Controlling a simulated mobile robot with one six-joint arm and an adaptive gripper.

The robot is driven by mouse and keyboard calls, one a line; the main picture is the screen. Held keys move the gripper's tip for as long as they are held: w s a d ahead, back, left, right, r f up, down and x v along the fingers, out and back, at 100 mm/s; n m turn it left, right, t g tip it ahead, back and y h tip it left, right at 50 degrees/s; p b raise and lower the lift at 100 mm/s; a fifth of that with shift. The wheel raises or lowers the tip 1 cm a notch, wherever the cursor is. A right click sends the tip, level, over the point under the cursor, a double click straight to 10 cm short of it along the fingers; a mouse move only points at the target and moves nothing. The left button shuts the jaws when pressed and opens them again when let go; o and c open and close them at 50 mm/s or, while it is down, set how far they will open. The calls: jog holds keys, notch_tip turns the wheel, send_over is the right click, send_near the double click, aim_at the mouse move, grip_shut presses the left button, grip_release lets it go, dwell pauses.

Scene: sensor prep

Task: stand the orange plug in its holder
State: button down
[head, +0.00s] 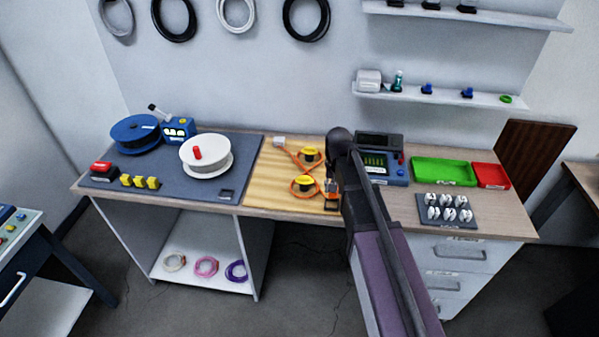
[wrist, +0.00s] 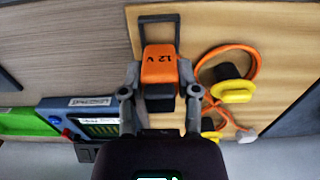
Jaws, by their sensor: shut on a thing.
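The orange plug (wrist: 160,66), marked 12 V with a dark rear part, sits between the two fingers of my gripper (wrist: 160,97) in the wrist view. My gripper is shut on it. A dark rectangular frame, seemingly the holder (wrist: 174,27), lies just beyond the plug's front end; I cannot tell whether they touch. In the head view the plug (head: 331,186) shows small beside my arm, close to the holder (head: 331,204) at the front edge of the wooden board. My arm hides part of this area.
An orange cable (head: 305,167) winds around two yellow-capped pegs (head: 309,154) on the wooden board (head: 262,178), left of my gripper. A blue meter (head: 395,175), a green tray (head: 443,171) and a grey rack of white parts (head: 447,223) stand to the right.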

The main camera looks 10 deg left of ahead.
aim_at(333, 197)
jog(key=shift+f+b, duration=1.3)
jog(key=shift+f, duration=0.1)
jog(key=shift+f+b, duration=1)
dwell(1.3)
jog(key=shift+c, duration=1.3)
grip_release()
jog(key=shift+r, duration=0.2)
jog(key=shift+r+p, duration=3.85)
jog(key=shift+p, duration=0.25)
jog(key=s+d, duration=1.3)
jog(key=s, duration=0.2)
jog(key=shift+s+d, duration=0.2)
jog(key=shift+d, duration=0.2)
